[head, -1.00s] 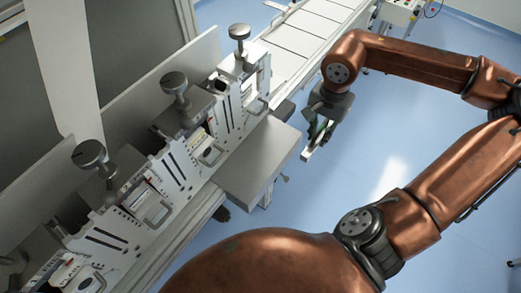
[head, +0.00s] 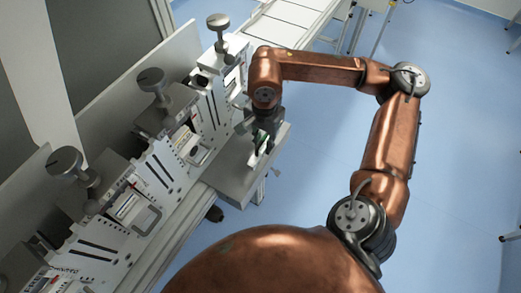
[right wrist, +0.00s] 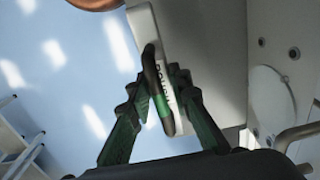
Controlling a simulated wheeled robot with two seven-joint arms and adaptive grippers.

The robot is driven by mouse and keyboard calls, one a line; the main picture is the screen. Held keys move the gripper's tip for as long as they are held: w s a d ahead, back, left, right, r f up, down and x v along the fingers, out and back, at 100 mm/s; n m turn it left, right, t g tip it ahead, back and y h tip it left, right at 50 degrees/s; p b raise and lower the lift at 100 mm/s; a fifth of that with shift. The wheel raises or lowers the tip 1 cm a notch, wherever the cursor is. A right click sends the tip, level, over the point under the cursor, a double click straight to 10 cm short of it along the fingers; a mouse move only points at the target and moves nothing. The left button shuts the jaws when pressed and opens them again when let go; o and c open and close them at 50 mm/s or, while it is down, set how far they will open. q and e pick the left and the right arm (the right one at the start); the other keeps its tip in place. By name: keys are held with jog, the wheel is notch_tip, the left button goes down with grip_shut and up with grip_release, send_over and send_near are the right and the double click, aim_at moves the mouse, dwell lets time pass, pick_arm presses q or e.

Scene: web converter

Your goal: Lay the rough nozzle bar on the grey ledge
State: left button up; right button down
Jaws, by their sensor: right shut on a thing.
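The rough nozzle bar (head: 262,154) is a pale bar. In the right wrist view the bar (right wrist: 147,38) shows dark lettering, partly covered by a finger. My right gripper (head: 263,141) is shut on the bar, with green-and-black fingers (right wrist: 160,95) on both sides of it. The grey ledge (head: 231,178) is a flat plate sticking out from the machine's side. The gripper and bar are over its outer right part. In the right wrist view a grey surface (right wrist: 208,35) lies beside the bar. I cannot tell whether the bar touches the ledge. My left gripper is not in view.
A row of white machine stations (head: 150,205) with dark round knobs (head: 152,80) stands left of the ledge. A conveyor (head: 285,22) runs at the back. The blue floor (head: 310,185) to the right is open. The ledge's left part is bare.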

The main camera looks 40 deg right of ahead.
aim_at(261, 151)
jog(key=shift+w+a+f, duration=0.15)
jog(key=shift+a+f, duration=0.2)
jog(key=shift+f, duration=0.05)
notch_tip(261, 151, down, 3)
jog(key=shift+f+b, duration=0.15)
jog(key=shift+b, duration=0.2)
jog(key=shift+f, duration=0.1)
jog(key=c, duration=1.8)
grip_release()
jog(key=shift+o, duration=0.2)
